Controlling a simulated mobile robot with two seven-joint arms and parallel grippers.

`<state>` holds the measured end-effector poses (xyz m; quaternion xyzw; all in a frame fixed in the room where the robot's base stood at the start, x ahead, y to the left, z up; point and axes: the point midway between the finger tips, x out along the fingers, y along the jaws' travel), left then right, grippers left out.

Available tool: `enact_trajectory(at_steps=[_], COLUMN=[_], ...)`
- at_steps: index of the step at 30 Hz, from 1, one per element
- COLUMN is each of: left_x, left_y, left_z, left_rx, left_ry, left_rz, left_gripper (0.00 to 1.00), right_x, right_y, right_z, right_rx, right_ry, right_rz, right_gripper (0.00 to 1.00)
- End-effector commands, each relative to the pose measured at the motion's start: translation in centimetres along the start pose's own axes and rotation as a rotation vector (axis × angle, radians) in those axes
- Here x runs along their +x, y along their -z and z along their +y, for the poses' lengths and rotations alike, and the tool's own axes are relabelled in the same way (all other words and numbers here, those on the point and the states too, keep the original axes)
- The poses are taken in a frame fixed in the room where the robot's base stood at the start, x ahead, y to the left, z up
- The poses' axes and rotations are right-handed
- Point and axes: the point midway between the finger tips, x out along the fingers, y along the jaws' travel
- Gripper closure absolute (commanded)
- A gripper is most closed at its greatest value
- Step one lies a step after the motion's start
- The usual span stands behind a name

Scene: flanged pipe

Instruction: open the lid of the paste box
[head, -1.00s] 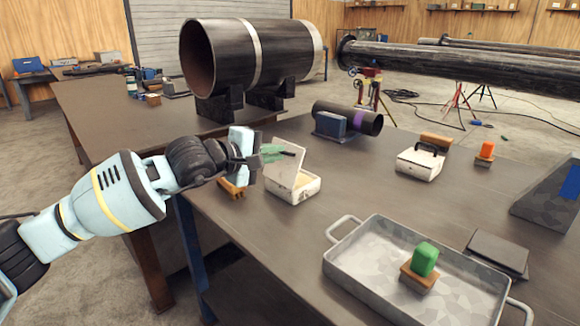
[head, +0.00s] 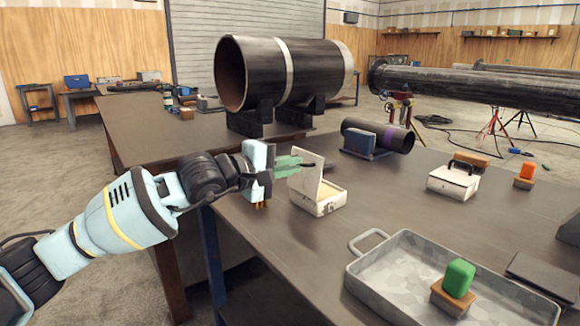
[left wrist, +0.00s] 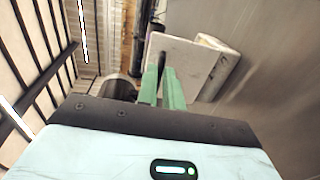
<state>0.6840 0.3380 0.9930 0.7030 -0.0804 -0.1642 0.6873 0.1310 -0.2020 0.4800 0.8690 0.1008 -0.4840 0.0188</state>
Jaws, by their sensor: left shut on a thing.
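The paste box (head: 322,207) is a small white box on the table, left of centre in the head view. Its lid (head: 304,178) stands up, hinged open, and yellowish contents show inside. The lid also shows in the left wrist view (left wrist: 190,58) as a pale panel. My left gripper (head: 294,165), with green fingers, is at the outer side of the lid. It is shut on the lid's dark handle (left wrist: 162,62), which sits between the fingertips. Part of the lid is hidden behind the fingers. My right gripper is not in view.
A metal tray (head: 372,287) with a green-topped block stands at the front right. A second white box (head: 453,182) with a black handle stands further right. A short dark pipe (head: 378,134) lies behind. The table between box and tray is clear.

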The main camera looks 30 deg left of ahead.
Motion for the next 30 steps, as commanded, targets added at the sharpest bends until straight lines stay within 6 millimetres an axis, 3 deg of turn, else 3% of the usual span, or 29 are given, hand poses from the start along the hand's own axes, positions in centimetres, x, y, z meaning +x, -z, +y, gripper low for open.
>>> enact_trajectory(at_steps=[2,3,8,19,30], left_x=[0.2,0.2,0.2,-0.6,-5.8], left_y=[-0.1,-0.1,-0.1,0.0,0.0], left_z=[-0.9,-0.9,-0.8,-0.5,-0.7], left_rx=[-0.002,-0.002,-0.002,0.000,0.001], left_ry=[0.019,0.019,0.016,0.010,0.014], left_rz=[-0.001,-0.001,-0.001,0.001,0.001], left_gripper=[1.00,0.88,0.69,0.69,0.69], right_x=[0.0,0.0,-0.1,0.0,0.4], right_y=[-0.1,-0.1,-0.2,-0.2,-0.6], right_z=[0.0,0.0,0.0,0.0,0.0], right_rx=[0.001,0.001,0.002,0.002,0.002], right_ry=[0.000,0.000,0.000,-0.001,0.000], right_rz=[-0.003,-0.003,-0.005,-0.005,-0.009], right_gripper=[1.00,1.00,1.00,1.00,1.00])
